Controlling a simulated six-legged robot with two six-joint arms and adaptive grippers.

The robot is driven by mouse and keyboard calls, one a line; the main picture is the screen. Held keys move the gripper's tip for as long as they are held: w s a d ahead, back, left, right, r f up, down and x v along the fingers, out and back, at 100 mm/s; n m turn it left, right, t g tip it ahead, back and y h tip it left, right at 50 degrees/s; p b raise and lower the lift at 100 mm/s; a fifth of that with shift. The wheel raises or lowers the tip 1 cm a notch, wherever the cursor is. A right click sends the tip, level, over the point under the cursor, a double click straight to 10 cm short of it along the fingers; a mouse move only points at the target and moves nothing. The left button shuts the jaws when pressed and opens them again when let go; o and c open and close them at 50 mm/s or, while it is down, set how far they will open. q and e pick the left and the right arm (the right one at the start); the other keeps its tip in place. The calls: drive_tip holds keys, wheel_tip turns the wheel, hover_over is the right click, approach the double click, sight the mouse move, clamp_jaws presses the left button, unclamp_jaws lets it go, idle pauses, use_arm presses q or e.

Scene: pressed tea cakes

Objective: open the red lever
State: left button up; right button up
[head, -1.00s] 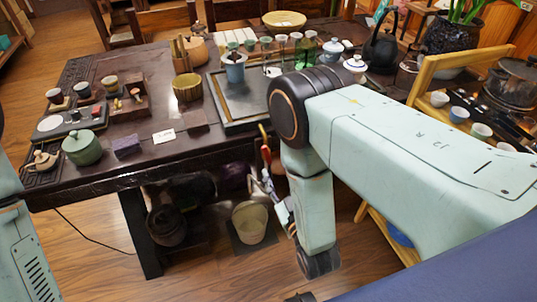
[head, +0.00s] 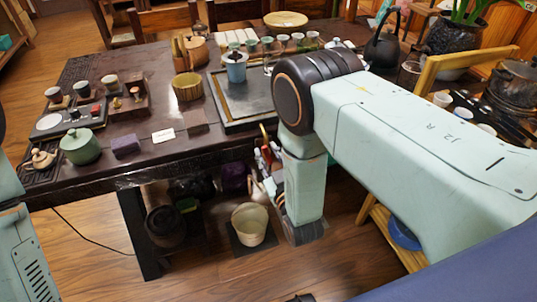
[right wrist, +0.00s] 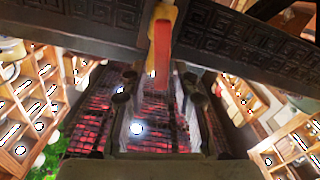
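The red lever (right wrist: 162,48) hangs near the dark carved table edge in the right wrist view, with a yellow part above it. In the head view it is a small red and yellow shape (head: 266,156) under the table's front edge, partly hidden by my right arm. My right gripper (right wrist: 158,95) has its two fingers apart, with the lever's lower end appearing in line with the gap between them. I cannot tell whether a finger touches it. In the head view, the right gripper (head: 264,172) is small and partly hidden. My left gripper is out of view.
The dark table (head: 140,170) holds a green teapot (head: 81,148), a purple block (head: 126,146), cups and a tea tray (head: 250,98). Below it, a pale bucket (head: 249,224) stands on the floor. A wooden rack (head: 440,72) stands at the right.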

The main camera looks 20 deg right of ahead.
drive_tip(key=shift+a, duration=0.1)
clamp_jaws()
drive_tip(key=shift+d+m+p, duration=0.3)
drive_tip(key=shift+d+m, duration=0.05)
drive_tip(key=shift+m, duration=0.4)
drive_tip(key=shift+d+m+p, duration=0.3)
drive_tip(key=shift+m, duration=0.45)
drive_tip(key=shift+o, duration=1.4)
unclamp_jaws()
